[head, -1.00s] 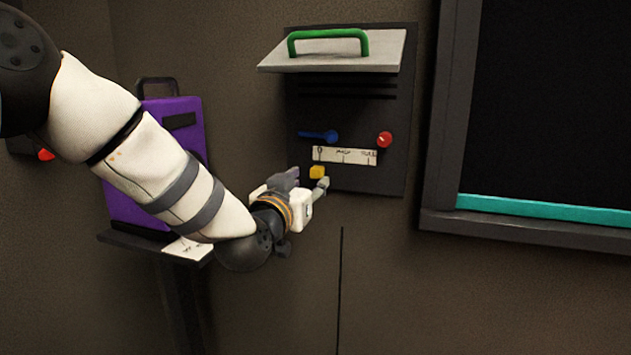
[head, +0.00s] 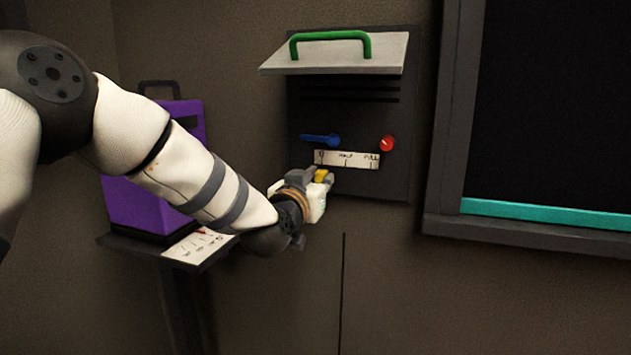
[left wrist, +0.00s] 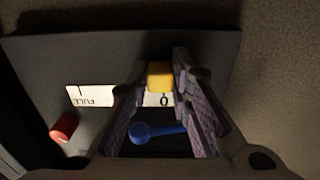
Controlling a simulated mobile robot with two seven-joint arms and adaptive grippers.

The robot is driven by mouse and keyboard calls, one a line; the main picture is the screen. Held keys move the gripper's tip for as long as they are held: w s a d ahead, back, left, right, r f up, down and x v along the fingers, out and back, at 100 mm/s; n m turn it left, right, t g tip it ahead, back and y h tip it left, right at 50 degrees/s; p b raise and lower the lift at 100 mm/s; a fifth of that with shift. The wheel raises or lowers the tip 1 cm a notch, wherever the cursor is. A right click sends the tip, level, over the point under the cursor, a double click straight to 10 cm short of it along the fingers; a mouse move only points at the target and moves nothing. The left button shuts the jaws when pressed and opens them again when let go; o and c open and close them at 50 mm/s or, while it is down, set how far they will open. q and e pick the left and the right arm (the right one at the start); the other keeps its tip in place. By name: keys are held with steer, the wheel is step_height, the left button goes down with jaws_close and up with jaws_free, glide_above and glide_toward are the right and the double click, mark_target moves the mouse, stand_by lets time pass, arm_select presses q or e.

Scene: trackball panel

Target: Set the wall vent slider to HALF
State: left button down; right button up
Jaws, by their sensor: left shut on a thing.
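The yellow vent slider knob (head: 322,175) is at the 0 end of a white scale strip (head: 346,160) marked 0, HALF and FULL from left to right. My left gripper (head: 318,178) is at the wall panel with its fingers shut on the knob. In the left wrist view the yellow knob (left wrist: 159,76) sits between the two fingertips (left wrist: 161,72), beside the 0 mark. The FULL end of the strip (left wrist: 90,96) shows on the left there. My right gripper is not in view.
The dark panel (head: 390,185) also carries a blue lever (head: 318,139), a red knob (head: 387,143) and a tilted grey flap (head: 390,55) with a green handle (head: 330,38) above. A purple case (head: 140,208) stands on a shelf (head: 125,242) at left. A dark framed window is at right.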

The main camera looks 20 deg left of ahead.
arm_select(q)
steer(key=d, duration=0.4)
steer(key=shift+s+d, duration=0.1)
steer(key=shift+d, duration=0.2)
steer(key=c, duration=1.4)
jaws_free()
steer(key=shift+c, duration=0.2)
glide_toward(345, 178)
steer(key=s, duration=0.5)
steer(key=shift+s, duration=0.35)
